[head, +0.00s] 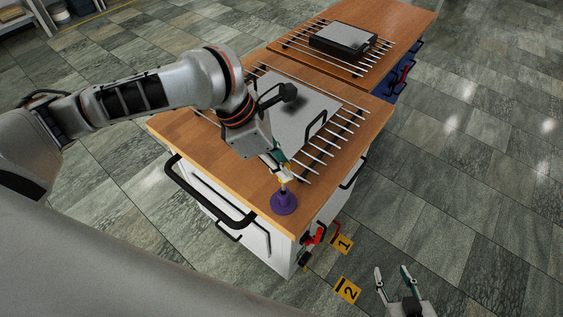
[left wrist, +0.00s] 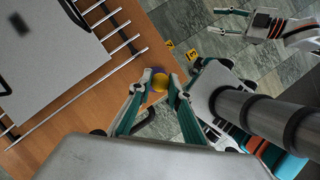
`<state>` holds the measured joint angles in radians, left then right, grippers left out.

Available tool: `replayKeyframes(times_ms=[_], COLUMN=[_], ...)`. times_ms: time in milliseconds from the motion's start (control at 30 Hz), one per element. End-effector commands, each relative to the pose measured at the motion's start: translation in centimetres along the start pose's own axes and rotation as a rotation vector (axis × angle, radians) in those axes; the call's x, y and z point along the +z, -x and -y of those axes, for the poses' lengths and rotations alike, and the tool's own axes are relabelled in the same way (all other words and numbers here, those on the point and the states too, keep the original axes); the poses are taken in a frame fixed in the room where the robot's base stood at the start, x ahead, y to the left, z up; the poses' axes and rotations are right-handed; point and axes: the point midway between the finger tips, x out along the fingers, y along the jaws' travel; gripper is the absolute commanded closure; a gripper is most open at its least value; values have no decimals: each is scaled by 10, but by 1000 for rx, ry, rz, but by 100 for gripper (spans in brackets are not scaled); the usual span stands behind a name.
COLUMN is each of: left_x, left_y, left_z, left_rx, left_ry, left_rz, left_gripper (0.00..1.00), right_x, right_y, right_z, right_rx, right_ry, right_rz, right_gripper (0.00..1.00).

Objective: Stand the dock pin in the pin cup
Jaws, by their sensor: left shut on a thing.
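The purple pin cup (head: 284,204) stands on the near corner of the wooden bench top. My left gripper (head: 284,174) is directly above it, pointing down, shut on the dock pin. The pin shows as a yellow round end (left wrist: 160,83) between the fingertips in the left wrist view, with a sliver of the purple cup (left wrist: 156,71) behind it. The pin's lower end is hidden, so I cannot tell whether it is inside the cup or just above it. My right gripper (head: 394,274) is open and empty, low over the floor; it also shows in the left wrist view (left wrist: 232,24).
A grey plate with black handles (head: 290,108) lies on metal rods across the near bench (head: 185,130). A second bench behind carries a dark grey block (head: 343,40) on rods. The floor at right is clear.

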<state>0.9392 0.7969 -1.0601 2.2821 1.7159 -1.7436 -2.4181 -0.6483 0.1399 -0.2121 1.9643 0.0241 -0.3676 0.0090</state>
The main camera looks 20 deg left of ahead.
Motion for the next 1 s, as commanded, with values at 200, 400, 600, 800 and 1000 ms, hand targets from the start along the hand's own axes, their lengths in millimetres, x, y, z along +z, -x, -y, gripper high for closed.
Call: replayKeyframes(times_ms=[200,400,600,800,1000], left_x=[0,0,0,0,0], left_y=[1,0,0,0,1], left_z=[0,0,0,0,0], left_rx=[1,1,1,0,-1], left_ry=[0,0,0,0,1], left_rz=[-1,0,0,0,-1], left_gripper=[100,100,100,100,100], right_x=[-5,-5,-3,-3,-7], right_y=[4,4,3,4,7], right_z=[-1,0,0,0,0], right_rx=[0,-1,-1,-1,-2], right_ry=[0,0,0,0,0], right_rz=[0,1,4,5,6], right_gripper=[60,60,60,60,60])
